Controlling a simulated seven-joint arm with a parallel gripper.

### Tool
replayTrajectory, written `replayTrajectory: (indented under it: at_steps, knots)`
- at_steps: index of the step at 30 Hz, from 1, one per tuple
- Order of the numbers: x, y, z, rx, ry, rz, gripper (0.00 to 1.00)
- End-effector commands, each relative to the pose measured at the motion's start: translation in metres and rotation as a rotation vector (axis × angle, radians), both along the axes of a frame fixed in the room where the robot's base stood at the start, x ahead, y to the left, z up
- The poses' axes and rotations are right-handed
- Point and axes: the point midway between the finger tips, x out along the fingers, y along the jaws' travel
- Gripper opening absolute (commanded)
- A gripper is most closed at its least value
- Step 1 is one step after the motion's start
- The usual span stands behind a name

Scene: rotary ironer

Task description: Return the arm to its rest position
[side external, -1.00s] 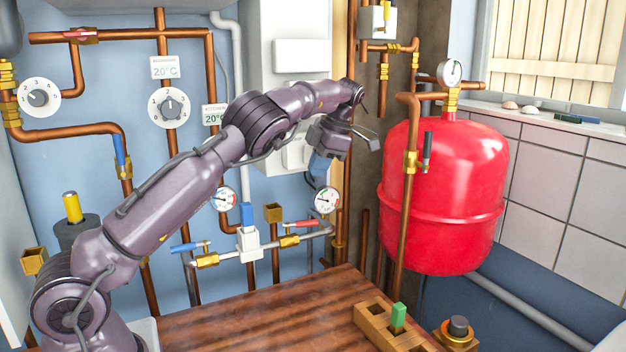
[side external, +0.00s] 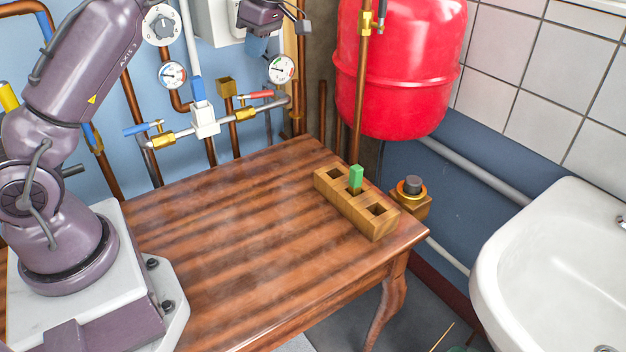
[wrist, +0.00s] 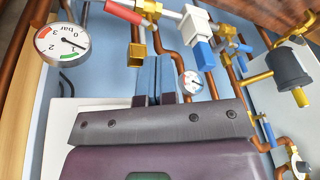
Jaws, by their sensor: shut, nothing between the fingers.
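My arm (side external: 75,65) rises from its pale base at the left of the side external view. Its upper part is cut off by the top edge of the picture. My gripper (side external: 256,46) hangs at the top centre, in front of the blue wall with pipes and above the far side of the table. Its blue fingers point down. In the wrist view the two blue fingers (wrist: 155,75) lie side by side, shut and empty. They touch nothing that I can see.
The wooden table (side external: 220,240) is mostly clear. A wooden block with square holes (side external: 330,190) holds a green peg (side external: 356,177). A red tank (side external: 400,70), pressure gauge (side external: 281,69) and white valve body (side external: 205,120) stand behind. A white sink (side external: 550,260) is at right.

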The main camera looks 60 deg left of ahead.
Motion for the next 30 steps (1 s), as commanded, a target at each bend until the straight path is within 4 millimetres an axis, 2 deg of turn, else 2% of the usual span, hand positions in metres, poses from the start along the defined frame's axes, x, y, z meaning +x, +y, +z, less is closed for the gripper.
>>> replayTrajectory:
  at_steps: [5, 9, 14, 18, 24, 27, 30]
  knots:
    - [-0.036, -0.042, 0.012, -0.189, -0.047, -0.544, 0.0]
    - [-0.064, -0.087, 0.024, -0.256, -0.099, -0.966, 0.0]
    - [-0.102, -0.141, 0.037, -0.249, -0.148, -1.407, 0.0]
    - [-0.14, -0.184, 0.046, -0.179, -0.167, -1.74, 0.0]
    - [-0.195, -0.227, 0.049, -0.02, -0.166, -2.047, 0.0]
    - [-0.214, -0.239, 0.051, 0.049, -0.172, -2.096, 0.0]
    - [-0.223, -0.245, 0.057, 0.11, -0.186, -2.123, 0.0]
